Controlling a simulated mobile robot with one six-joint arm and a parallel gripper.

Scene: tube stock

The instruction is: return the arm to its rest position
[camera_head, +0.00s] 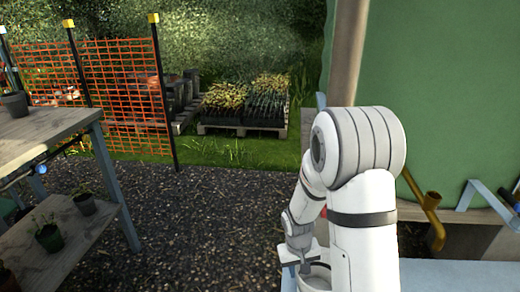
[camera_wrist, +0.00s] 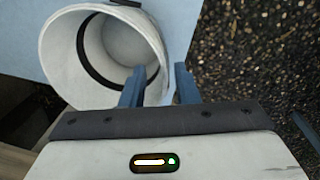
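My gripper (camera_wrist: 160,74) shows in the wrist view with its two blue fingers apart and nothing between them. The fingers point towards a white round part with a dark band, which looks like my own arm; I cannot tell whether they touch it. In the head view my white arm is folded at right of centre, with the wrist hanging down in front of the light blue deck. The fingers cannot be made out there.
A wooden bench (camera_head: 47,125) with potted plants (camera_head: 48,236) on its lower shelf stands at left. Orange mesh fencing (camera_head: 115,95) and a pallet of seedlings (camera_head: 245,105) are behind. Gravel (camera_head: 210,225) lies clear in the middle. A green panel (camera_head: 455,90) and brass pipe (camera_head: 425,200) are at right.

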